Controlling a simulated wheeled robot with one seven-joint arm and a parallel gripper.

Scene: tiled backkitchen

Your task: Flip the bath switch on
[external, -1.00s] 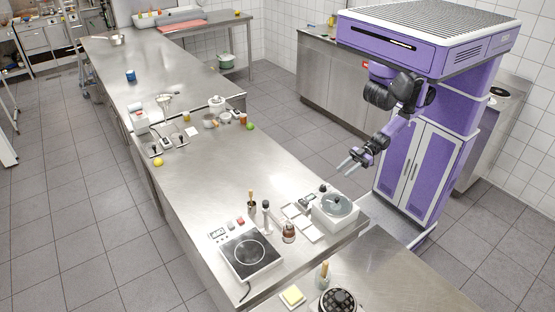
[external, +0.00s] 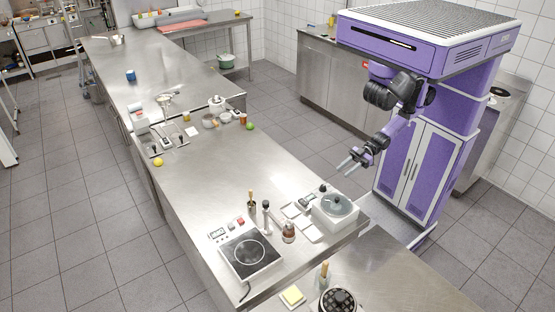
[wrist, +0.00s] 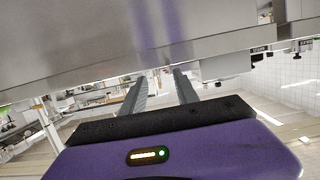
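The bath is probably the white box with a round lidded pot (external: 337,205) on top, at the near right end of the long steel table in the external view. Small dark parts (wrist: 295,48) show at the right there, too unclear to identify.
The steel table (external: 200,185) fills the upper part of the wrist view with its edge. The tiled floor (external: 310,140) behind the table is clear.

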